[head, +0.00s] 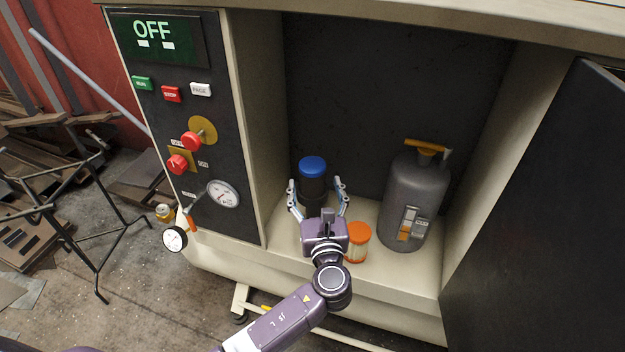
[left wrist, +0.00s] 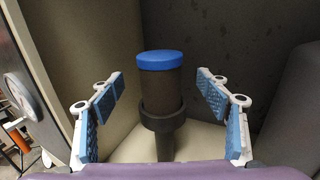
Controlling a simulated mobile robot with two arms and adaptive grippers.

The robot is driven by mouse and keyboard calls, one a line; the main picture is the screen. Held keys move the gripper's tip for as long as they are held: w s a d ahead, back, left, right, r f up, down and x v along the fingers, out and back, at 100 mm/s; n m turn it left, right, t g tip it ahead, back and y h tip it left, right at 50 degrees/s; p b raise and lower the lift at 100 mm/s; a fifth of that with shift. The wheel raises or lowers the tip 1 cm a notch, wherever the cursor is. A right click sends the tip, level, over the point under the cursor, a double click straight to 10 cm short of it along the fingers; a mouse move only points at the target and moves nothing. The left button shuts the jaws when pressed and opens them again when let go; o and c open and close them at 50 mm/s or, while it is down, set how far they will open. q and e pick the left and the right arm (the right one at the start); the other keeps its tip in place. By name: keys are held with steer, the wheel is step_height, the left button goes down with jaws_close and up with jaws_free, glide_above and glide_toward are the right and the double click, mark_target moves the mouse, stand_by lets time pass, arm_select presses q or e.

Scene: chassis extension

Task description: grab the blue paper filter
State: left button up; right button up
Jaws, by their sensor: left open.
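The blue paper filter (head: 312,167) is a dark upright cylinder with a blue cap, standing in the open cabinet bay. In the left wrist view the filter (left wrist: 161,88) sits in a dark ring-shaped holder (left wrist: 163,121), centred between the fingers. My left gripper (head: 317,187) is open, with one finger on each side of the filter. In the left wrist view its blue-padded fingers (left wrist: 162,100) show gaps to the filter on both sides. The filter's lower part is hidden by my gripper in the head view. My right gripper is not in view.
An orange-lidded jar (head: 358,243) stands just right of my left gripper. A grey tank (head: 413,205) with an orange handle stands further right. A control panel (head: 185,120) reading OFF is on the left, and a dark door (head: 545,220) stands open on the right.

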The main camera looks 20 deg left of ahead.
mark_target(313, 170)
arm_select(q)
steer(key=p+x, duration=0.1)
steer(key=x, duration=0.5)
steer(key=shift+w+r, duration=0.1)
steer(key=shift+c, duration=0.7)
steer(key=c, duration=1.2)
